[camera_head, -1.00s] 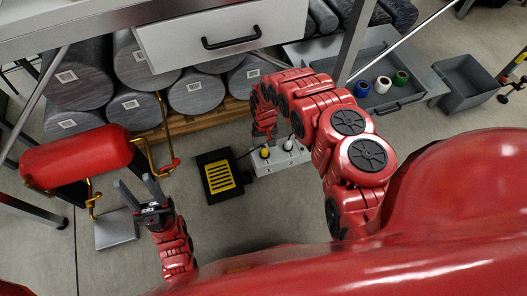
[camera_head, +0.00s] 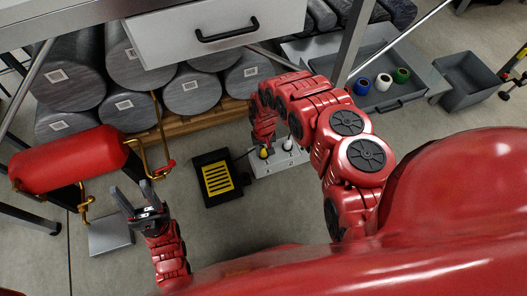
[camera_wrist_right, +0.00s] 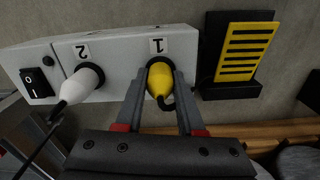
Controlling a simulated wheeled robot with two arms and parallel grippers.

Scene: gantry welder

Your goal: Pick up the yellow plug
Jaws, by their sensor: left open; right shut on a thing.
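The yellow plug (camera_wrist_right: 160,82) sits at the socket marked 1 on a grey socket box (camera_wrist_right: 118,60) in the right wrist view. My right gripper (camera_wrist_right: 160,92) has one finger on each side of the plug and is shut on it. In the head view the yellow plug (camera_head: 264,153) shows at the box's left end, just below my right gripper (camera_head: 265,140). A white plug (camera_wrist_right: 82,83) sits at the socket marked 2. My left gripper (camera_head: 138,198) is open and empty, off to the left above the floor.
A black device with a yellow slotted plate (camera_head: 217,178) stands left of the box. Grey rolls (camera_head: 194,92) lie on a wooden pallet behind. A red tank (camera_head: 68,160) is at the left. A grey tray (camera_head: 440,84) with coloured spools is at the right.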

